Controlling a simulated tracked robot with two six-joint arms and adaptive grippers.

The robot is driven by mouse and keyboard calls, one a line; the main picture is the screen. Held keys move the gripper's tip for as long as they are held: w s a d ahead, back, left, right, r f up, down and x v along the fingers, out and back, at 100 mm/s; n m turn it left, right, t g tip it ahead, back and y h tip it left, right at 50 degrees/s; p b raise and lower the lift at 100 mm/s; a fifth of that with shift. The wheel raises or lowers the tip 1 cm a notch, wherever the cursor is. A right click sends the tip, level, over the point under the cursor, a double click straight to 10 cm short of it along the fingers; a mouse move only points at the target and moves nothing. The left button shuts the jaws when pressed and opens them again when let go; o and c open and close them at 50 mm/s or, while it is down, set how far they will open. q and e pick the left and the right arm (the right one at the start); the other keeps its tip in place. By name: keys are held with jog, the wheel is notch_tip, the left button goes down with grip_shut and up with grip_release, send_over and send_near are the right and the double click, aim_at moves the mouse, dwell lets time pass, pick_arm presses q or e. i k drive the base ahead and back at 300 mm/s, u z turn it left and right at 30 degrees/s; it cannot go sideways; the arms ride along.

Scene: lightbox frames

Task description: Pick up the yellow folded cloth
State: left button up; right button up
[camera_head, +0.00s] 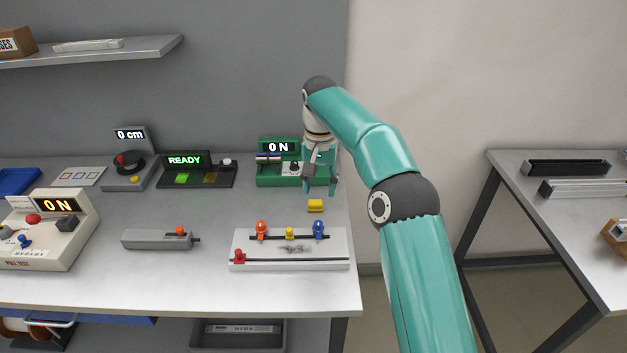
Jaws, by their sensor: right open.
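The yellow folded cloth (315,205) is a small yellow block-like bundle lying on the grey table, near its right edge. It lies behind the white fixture with coloured knobs and in front of the green device. My right gripper (320,190) hangs pointing down just above and behind the cloth in the picture. It is open and empty, and I see no contact with the cloth. The exact height of its fingertips above the table is hard to tell. My left gripper is not in view.
A white fixture (290,263) with coloured knobs stands in front of the cloth. A green device (264,180) reading "0 N" stands behind, close to my gripper. A grey block (155,240) lies to the left. Bare table surrounds the cloth. A second table (560,200) stands at right.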

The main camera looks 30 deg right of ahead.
aim_at(314, 205)
jog(key=k, duration=1)
